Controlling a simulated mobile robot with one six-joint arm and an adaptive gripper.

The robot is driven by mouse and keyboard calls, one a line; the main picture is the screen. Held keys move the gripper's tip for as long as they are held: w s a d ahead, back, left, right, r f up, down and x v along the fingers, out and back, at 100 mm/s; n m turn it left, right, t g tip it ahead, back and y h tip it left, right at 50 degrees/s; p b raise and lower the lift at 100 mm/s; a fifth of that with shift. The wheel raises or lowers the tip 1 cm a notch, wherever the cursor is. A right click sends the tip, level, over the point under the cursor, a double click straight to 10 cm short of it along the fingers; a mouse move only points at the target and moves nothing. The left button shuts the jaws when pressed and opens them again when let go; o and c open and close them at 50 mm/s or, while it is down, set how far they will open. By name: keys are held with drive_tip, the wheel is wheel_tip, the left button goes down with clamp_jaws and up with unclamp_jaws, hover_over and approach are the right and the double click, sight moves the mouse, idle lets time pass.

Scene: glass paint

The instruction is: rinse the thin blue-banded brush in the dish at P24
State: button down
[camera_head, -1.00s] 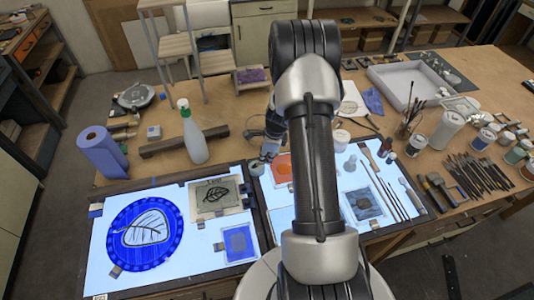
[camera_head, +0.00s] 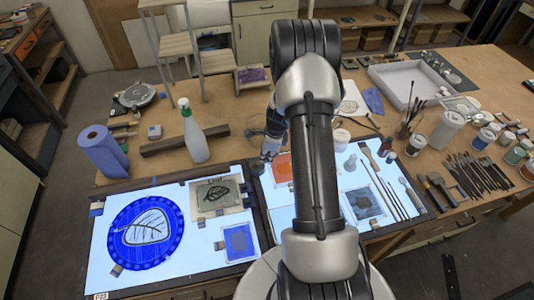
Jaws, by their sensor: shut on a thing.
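My gripper (camera_head: 267,156) is partly hidden behind my own arm. It points down at the inner top edge between the two lit panels. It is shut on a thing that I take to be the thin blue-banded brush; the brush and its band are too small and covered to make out.
The left lit panel (camera_head: 195,255) holds a blue round glass piece (camera_head: 146,236). A spray bottle (camera_head: 194,135) and a blue paper roll (camera_head: 102,152) stand behind it. A jar of brushes (camera_head: 405,128) and many loose brushes (camera_head: 473,177) lie to the right.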

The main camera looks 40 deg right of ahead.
drive_tip(key=shift+w+d, duration=0.3)
drive_tip(key=shift+d, duration=0.2)
drive_tip(key=shift+s+a, duration=0.35)
drive_tip(key=shift+a, duration=0.25)
drive_tip(key=shift+w+d, duration=0.2)
drive_tip(key=shift+d, duration=0.1)
drive_tip(key=shift+s+d+r+p, duration=0.25)
drive_tip(key=shift+s+r+p, duration=0.15)
drive_tip(key=shift+r, duration=0.2)
drive_tip(key=shift+s+d+r+p, duration=0.2)
drive_tip(key=shift+s+r+p, duration=0.2)
drive_tip(key=shift+r, duration=0.2)
drive_tip(key=shift+s+d+r+p, duration=0.3)
drive_tip(key=shift+r+p, duration=0.1)
drive_tip(key=shift+r, duration=0.2)
drive_tip(key=shift+w+p+v, duration=0.25)
drive_tip(key=shift+p+v, duration=0.7)
drive_tip(key=shift+v, duration=0.1)
drive_tip(key=shift+w+p+v, duration=0.2)
drive_tip(key=shift+p+v, duration=0.7)
drive_tip(key=shift+v, duration=0.15)
drive_tip(key=shift+a+r, duration=0.15)
